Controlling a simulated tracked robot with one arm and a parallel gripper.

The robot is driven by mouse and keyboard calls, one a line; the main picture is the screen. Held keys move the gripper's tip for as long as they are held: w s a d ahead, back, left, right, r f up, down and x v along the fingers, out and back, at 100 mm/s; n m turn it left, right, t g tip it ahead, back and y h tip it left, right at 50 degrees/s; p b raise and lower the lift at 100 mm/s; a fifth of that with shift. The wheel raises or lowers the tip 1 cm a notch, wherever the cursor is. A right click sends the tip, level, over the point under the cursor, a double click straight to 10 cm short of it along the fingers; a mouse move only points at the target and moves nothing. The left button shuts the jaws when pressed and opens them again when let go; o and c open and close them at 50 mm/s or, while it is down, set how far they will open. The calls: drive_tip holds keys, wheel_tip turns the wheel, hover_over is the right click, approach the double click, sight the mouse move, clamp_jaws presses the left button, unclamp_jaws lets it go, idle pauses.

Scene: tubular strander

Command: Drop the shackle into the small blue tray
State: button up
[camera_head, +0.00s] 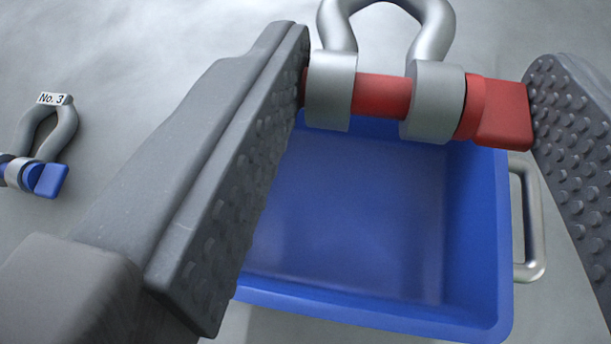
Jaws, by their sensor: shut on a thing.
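A grey metal shackle (435,102) with a red pin (381,95) is held between the two studded fingers of my gripper (418,98). The fingers press on the two ends of the pin, and the bow points toward the top of the picture, cut off at the edge. The blue tray (390,312) lies below the shackle in the picture. Its visible floor is empty. The shackle covers the tray's far edge, and the left finger covers its left side. I cannot tell the height of the shackle above the tray.
A second shackle (64,128), with a blue pin and a label reading "No. 3", lies on the grey surface at the left. A metal handle (530,222) sticks out from the tray's right side. The grey surface at the upper left is clear.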

drive_tip(key=b, duration=0.6)
hover_over(358, 234)
drive_tip(key=shift+f, duration=3)
drive_tip(key=o, duration=1.2)
drive_tip(key=shift+c, duration=0.2)
drive_tip(key=p+v, duration=0.3)
drive_tip(key=v, duration=1)
drive_tip(key=shift+s, duration=0.3)
drive_tip(key=shift+a, duration=0.1)
